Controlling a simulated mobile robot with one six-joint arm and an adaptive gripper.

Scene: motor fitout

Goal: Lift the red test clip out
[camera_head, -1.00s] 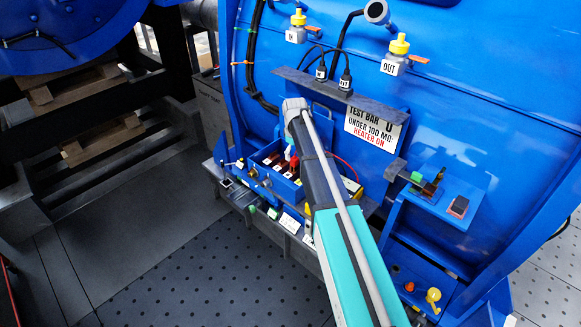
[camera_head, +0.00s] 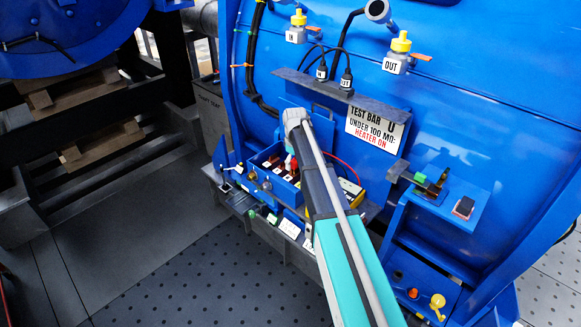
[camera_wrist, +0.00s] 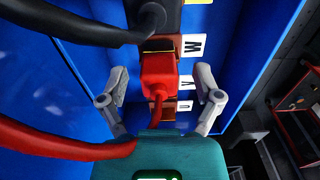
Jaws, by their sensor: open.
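The red test clip (camera_wrist: 158,78) sits on a copper-coloured terminal in the blue terminal box, in the wrist view. A red lead runs from it toward the lower left. My gripper (camera_wrist: 160,83) is open, with one finger on each side of the clip and a visible gap to it. In the head view my gripper is mostly hidden behind my arm, over the blue terminal box (camera_head: 262,181). A small red part, probably the clip, shows there beside my arm.
A black clip or lead (camera_wrist: 155,18) is close beyond the red clip. White letter labels (camera_wrist: 192,46) mark the terminals. A yellow meter (camera_head: 351,192) stands right of the box. A shelf with a test bar sign (camera_head: 376,128) is above.

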